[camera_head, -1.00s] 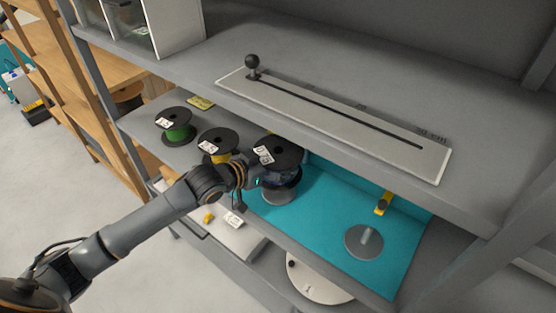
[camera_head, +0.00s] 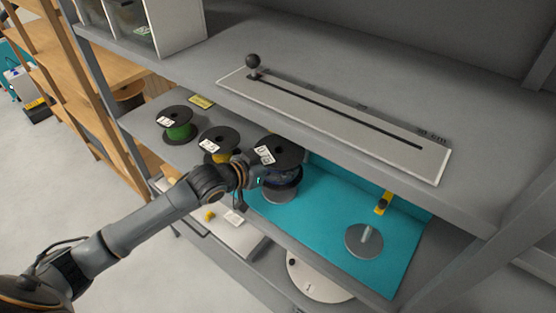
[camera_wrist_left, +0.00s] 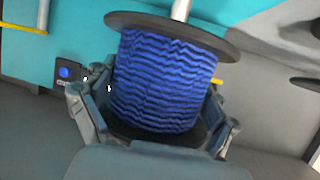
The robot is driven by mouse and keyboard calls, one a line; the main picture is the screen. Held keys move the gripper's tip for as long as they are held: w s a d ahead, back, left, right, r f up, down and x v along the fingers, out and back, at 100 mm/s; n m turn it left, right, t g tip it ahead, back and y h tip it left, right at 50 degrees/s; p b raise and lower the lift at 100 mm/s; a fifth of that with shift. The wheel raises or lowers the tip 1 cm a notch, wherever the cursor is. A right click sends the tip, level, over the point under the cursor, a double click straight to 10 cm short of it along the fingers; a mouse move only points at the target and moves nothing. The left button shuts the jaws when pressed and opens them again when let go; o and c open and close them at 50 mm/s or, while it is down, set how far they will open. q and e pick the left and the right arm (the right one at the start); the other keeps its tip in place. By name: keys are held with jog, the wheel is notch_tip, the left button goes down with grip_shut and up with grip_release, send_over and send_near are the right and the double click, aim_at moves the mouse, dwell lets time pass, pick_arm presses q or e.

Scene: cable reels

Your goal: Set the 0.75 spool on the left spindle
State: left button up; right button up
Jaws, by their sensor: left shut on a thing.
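A spool wound with blue wire (camera_wrist_left: 165,80) is held in my left gripper (camera_wrist_left: 155,115), whose fingers close around it. In the head view the black top flange of this spool (camera_head: 287,152) carries a white label, too blurred to read surely. The held spool is over the grey round base of the left spindle (camera_head: 280,193). In the wrist view a metal rod (camera_wrist_left: 181,9) shows just beyond one flange; I cannot tell whether it enters the spool. The right spindle (camera_head: 366,238) stands bare. My right gripper is not in view.
A yellow spool (camera_head: 218,142) and a green spool (camera_head: 177,120) stand left of the held one. An upper shelf (camera_head: 330,50) with a slotted scale bar (camera_head: 340,125) overhangs the teal mat (camera_head: 320,210). A yellow part (camera_head: 383,203) stands behind the right spindle.

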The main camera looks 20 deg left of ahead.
pick_arm(q)
jog(key=shift+f, duration=0.15)
jog(key=shift+f, duration=0.35)
jog(key=shift+b, duration=0.3)
dwell(0.4)
jog(key=shift+f, duration=0.15)
jog(key=shift+f+b, duration=0.8)
jog(key=shift+f, duration=0.5)
jog(key=shift+f, duration=0.1)
jog(key=shift+f+b, duration=0.75)
jog(key=shift+f, duration=0.45)
